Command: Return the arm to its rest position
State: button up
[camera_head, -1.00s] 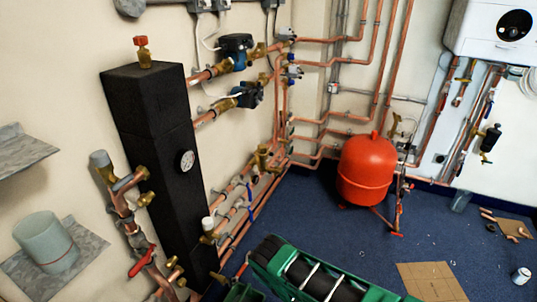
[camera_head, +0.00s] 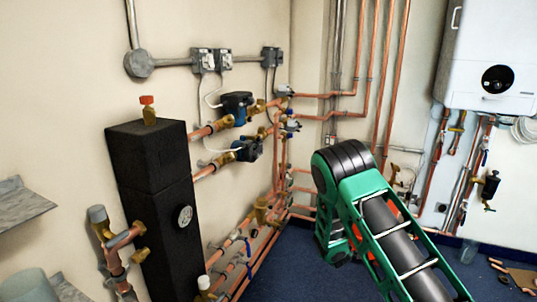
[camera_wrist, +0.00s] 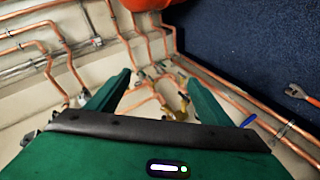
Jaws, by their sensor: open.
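My arm (camera_head: 400,245), green and black, is raised in the right half of the head view, in front of the red tank. My gripper (camera_wrist: 158,82) shows in the wrist view as two green fingers spread apart. Nothing is held between them. Copper pipes and brass valves (camera_wrist: 172,108) show beyond the gap, apart from the fingers. Whether the fingers show in the head view I cannot tell.
A tall black manifold block (camera_head: 160,210) with a gauge stands at the left wall. Copper pipes (camera_head: 378,80) run up the back wall. A white boiler (camera_head: 490,60) hangs at the right. The red tank (camera_wrist: 145,4) is mostly hidden in the head view. Blue floor (camera_wrist: 235,40) is largely open.

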jog(key=s+d+r+m+g+h, duration=0.3)
jog(key=s+d+r+m+g, duration=0.55)
jog(key=s+d+r, duration=1.05)
jog(key=s+a+r+m+g+y, duration=0.1)
jog(key=s+r+m, duration=0.1)
jog(key=s, duration=1.1)
jog(key=s+a+r+m+g+y, duration=0.1)
jog(key=s+r+m+g+y, duration=0.1)
jog(key=s, duration=1.1)
jog(key=s+a+r+m+g+y, duration=0.1)
jog(key=s+r+m, duration=0.3)
jog(key=s, duration=1)
jog(key=shift+m+y, duration=0.4)
jog(key=shift+m, duration=0.45)
jog(key=shift+f, duration=0.1)
jog(key=shift+w+f+g, duration=0.2)
jog(key=shift+w+g, duration=0.05)
jog(key=shift+w, duration=0.25)
